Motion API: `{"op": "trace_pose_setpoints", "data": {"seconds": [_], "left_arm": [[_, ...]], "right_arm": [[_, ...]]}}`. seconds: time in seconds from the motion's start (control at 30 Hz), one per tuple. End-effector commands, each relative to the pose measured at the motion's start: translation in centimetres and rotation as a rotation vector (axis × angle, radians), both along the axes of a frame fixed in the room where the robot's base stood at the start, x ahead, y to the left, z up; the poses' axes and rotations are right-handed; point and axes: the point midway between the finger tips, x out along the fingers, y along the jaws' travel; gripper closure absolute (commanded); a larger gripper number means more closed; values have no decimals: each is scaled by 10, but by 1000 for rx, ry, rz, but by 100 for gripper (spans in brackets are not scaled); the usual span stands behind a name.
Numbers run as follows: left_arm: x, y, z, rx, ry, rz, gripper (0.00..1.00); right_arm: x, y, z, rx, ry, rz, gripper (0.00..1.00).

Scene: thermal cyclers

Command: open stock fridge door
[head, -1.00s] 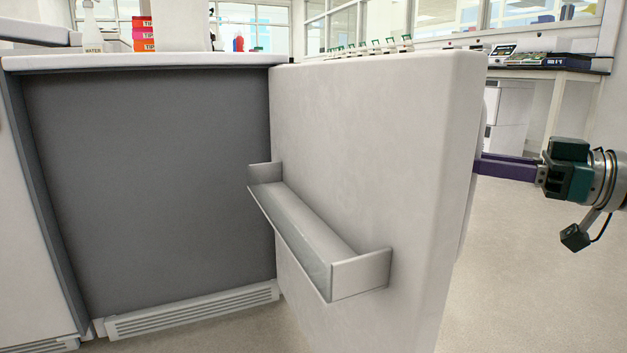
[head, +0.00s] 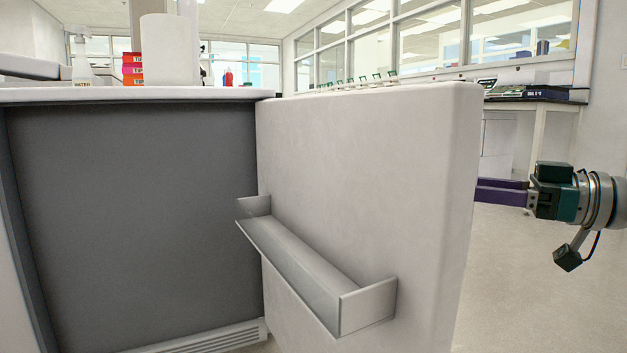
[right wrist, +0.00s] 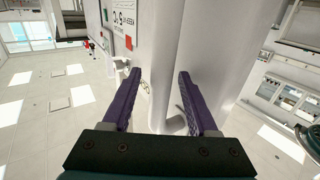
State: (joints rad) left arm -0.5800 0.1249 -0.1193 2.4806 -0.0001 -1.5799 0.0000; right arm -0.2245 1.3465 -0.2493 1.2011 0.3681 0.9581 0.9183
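The stock fridge door (head: 360,170) stands swung well out from the fridge, with its inner face and a grey door shelf (head: 310,270) toward me. The dark grey fridge front (head: 130,220) is exposed to its left. My right gripper (head: 480,190) is at the outer side of the door, its fingertips partly hidden behind the door edge. In the right wrist view, its two purple fingers (right wrist: 158,90) are spread apart, with the white door (right wrist: 210,50) beyond and partly between them. Whether they touch the handle is unclear. My left gripper is out of view.
The white top (head: 130,95) above the fridge holds a white roll (head: 168,50), a spray bottle (head: 82,60) and orange boxes (head: 132,68). A bench (head: 545,105) with equipment stands at the back right. The floor (head: 535,290) right of the door is clear.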

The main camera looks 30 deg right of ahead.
Motion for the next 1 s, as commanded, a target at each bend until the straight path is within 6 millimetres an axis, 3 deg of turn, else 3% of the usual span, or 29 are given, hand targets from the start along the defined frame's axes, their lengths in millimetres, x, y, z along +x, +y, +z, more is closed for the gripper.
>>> {"op": "trace_pose_setpoints", "data": {"seconds": [0.27, 0.53, 0.7, 1.0], "left_arm": [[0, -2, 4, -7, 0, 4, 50], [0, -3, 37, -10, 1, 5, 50], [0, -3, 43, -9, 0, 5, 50], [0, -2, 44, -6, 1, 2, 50]], "right_arm": [[-3, -2, 1, 0, 1, 0, 41], [-45, -24, 5, 0, 4, -3, 41], [-72, -39, 1, -1, 3, -3, 41], [-88, -47, 0, 0, 0, 1, 41]]}}
